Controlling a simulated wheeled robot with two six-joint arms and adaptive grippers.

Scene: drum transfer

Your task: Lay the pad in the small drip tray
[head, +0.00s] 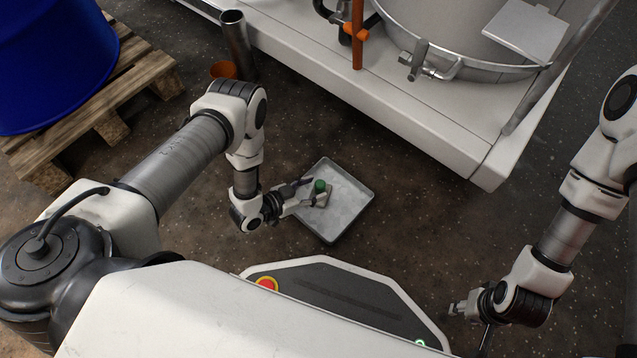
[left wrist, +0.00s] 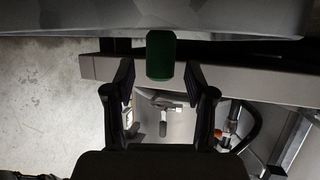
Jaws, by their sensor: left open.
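The small drip tray (head: 350,222), a shallow grey square pan, lies on the floor in front of my base. A grey pad (head: 326,200) with an upright green grip (head: 320,186) shows within the tray's outline, partly hidden by my left gripper (head: 310,192). Whether the pad lies flat on the tray floor is hard to tell. In the left wrist view the left fingers (left wrist: 160,80) are apart, with the green grip (left wrist: 160,55) in line with the gap between their tips. My right gripper (head: 457,308) is low at the right, away from the tray; its jaws are too small to read.
A white machine skid (head: 420,110) with a steel vessel (head: 445,35) stands behind the tray. A blue drum (head: 50,60) sits on a wooden pallet (head: 95,110) at the left. A steel post (head: 238,45) and an orange cup (head: 223,70) stand near the skid. Floor right of the tray is clear.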

